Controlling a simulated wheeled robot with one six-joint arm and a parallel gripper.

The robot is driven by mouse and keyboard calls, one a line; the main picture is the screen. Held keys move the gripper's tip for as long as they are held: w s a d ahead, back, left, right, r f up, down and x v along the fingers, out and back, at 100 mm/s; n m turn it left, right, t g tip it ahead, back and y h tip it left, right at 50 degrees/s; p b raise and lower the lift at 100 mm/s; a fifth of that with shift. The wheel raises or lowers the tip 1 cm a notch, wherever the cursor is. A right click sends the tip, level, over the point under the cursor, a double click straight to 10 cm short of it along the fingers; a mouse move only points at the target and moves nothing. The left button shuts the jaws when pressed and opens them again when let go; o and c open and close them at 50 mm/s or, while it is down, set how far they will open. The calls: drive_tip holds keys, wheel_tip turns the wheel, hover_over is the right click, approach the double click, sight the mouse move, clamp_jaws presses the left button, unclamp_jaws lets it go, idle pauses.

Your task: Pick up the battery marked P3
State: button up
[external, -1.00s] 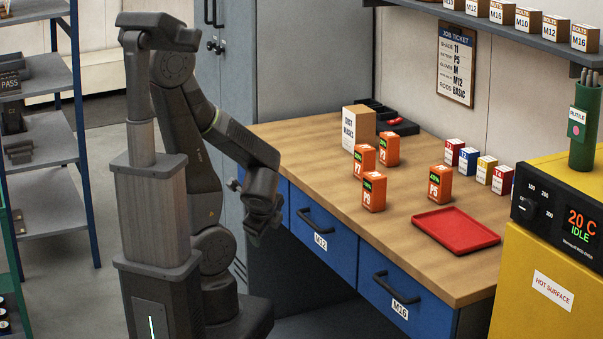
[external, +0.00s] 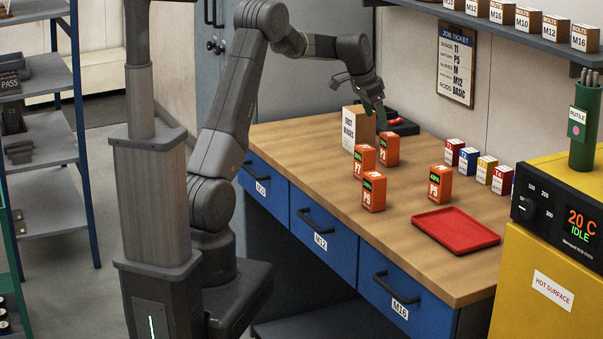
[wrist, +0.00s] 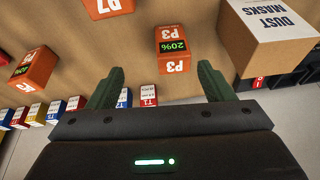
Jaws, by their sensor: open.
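Battery P7 (external: 364,161) stands close to P3; two other orange batteries (external: 374,192) (external: 440,184) stand nearer the front and right. The dust masks box (external: 358,128) is beside P3. A red tray (external: 455,231) lies at the right. Small coloured boxes (external: 468,160) line the wall.

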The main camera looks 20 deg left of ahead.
sight(388, 135)
drive_tip(key=shift+h, duration=0.3)
drive_tip(key=w+d+f, duration=0.1)
drive_tip(key=f, duration=0.1)
drive_tip(key=w+f+p, duration=0.1)
drive_tip(key=w+f, duration=0.1)
drive_tip(key=w+d+f, duration=0.1)
drive_tip(key=f, duration=0.1)
drive_tip(key=shift+w+d+f, duration=0.2)
drive_tip(key=shift+d+f, duration=0.1)
drive_tip(key=shift+a+p+x, duration=0.2)
drive_tip(key=shift+p+x, duration=0.45)
drive_tip(key=shift+x, duration=0.65)
drive_tip(key=shift+a+p+x, duration=0.2)
drive_tip(key=shift+p+x, duration=0.4)
drive_tip(key=shift+x, duration=0.7)
drive_tip(key=shift+w+f, duration=0.1)
drive_tip(key=shift+w, duration=0.05)
drive_tip(key=c, duration=1.3)
